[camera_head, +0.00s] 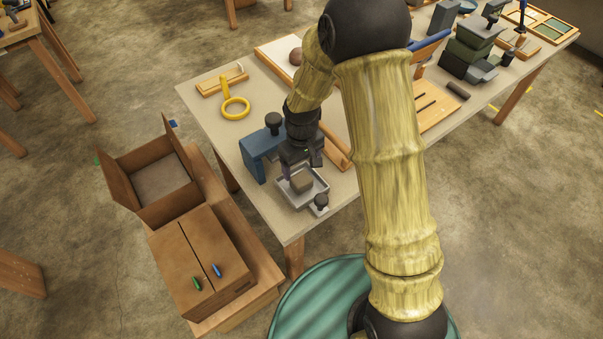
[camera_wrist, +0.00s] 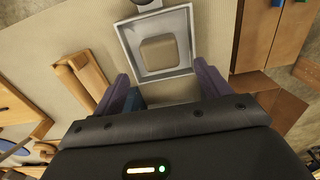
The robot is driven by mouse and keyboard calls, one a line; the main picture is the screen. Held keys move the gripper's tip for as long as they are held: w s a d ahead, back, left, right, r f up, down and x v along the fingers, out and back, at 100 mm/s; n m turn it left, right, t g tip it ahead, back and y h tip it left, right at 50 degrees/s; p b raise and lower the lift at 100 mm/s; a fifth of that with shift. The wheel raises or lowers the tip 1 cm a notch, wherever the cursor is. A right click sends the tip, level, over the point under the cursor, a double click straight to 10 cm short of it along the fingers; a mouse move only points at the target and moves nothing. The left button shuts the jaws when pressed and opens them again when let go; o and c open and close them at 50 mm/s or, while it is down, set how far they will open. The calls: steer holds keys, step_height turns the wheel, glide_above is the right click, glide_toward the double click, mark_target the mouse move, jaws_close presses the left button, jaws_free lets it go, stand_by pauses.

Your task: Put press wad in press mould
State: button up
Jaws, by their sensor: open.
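The press wad, a beige-brown block with rounded corners (camera_head: 302,182), appears to lie inside the square grey metal tray that looks like the press mould (camera_head: 289,200). In the wrist view the wad (camera_wrist: 158,51) is framed by the mould's pale walls (camera_wrist: 128,42), with a gap around it. My gripper (camera_head: 301,167) is just above and behind the wad in the head view, pointing down. Its purple fingers (camera_wrist: 160,78) are apart, with nothing held between them. I cannot tell the exact height between fingertips and wad.
A blue press-like body with a dark knob (camera_head: 258,155) stands close left of my gripper. A small dark knob (camera_head: 320,202) is at the mould's near corner. A yellow ring tool (camera_head: 235,107) lies farther back. Brown boxes (camera_head: 200,262) stand left of the table.

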mark_target(302, 178)
step_height(302, 178, up, 5)
steer(key=shift+f, duration=0.1)
stand_by(0.7)
steer(key=s+d+r+m+t, duration=0.2)
steer(key=s+d+r+m, duration=0.4)
steer(key=s+d, duration=0.6)
step_height(302, 178, up, 2)
steer(key=shift+s+d+r+m+t, duration=0.2)
steer(key=shift+s+d+m+t, duration=0.15)
steer(key=shift+d, duration=0.45)
